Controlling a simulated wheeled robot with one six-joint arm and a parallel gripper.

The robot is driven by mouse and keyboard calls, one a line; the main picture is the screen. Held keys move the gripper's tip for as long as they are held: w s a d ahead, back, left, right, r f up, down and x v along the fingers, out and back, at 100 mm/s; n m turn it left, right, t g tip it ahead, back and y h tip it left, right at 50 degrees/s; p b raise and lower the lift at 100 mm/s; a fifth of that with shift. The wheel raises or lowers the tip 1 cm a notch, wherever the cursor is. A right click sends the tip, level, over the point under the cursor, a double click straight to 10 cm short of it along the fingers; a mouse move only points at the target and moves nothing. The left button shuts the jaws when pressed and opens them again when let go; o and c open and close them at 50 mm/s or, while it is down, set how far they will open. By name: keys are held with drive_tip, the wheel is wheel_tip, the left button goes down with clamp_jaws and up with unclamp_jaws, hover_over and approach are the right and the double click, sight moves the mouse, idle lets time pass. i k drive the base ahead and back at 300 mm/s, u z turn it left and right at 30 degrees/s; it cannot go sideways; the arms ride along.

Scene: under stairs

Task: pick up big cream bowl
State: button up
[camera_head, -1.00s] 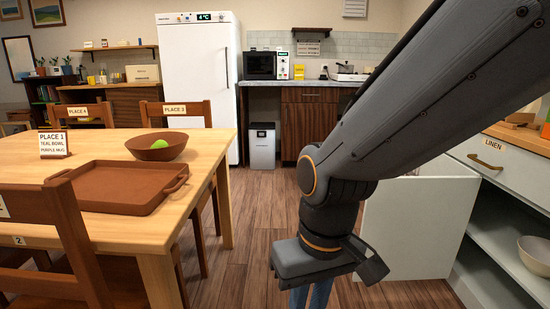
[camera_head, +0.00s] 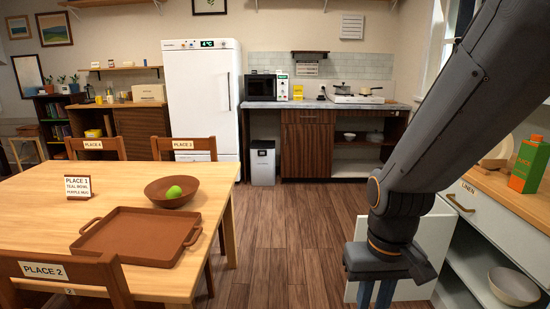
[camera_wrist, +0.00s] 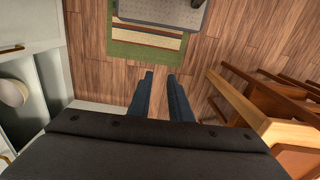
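A cream bowl (camera_head: 514,286) sits upright on a shelf inside the open white cabinet at the lower right. It also shows, partly cut off by the frame, at the left edge of the wrist view (camera_wrist: 12,92). My gripper (camera_head: 375,296) hangs pointing down over the floor, to the left of the bowl and apart from it. In the wrist view my gripper's two blue fingers (camera_wrist: 159,76) stand apart with only floor between them, so it is open and empty.
A white cabinet door (camera_head: 433,245) stands open beside my gripper. A wooden table (camera_head: 190,215) with a brown tray (camera_head: 140,238) and brown bowl (camera_head: 160,194) is at left. An orange-green carton (camera_head: 529,165) stands on the right counter. Floor (camera_head: 290,235) between is clear.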

sight(511, 288)
drive_tip(key=u, duration=0.3)
drive_tip(key=i, duration=3.15)
drive_tip(key=z, duration=0.75)
drive_tip(key=i, duration=1.75)
drive_tip(key=z, duration=3.95)
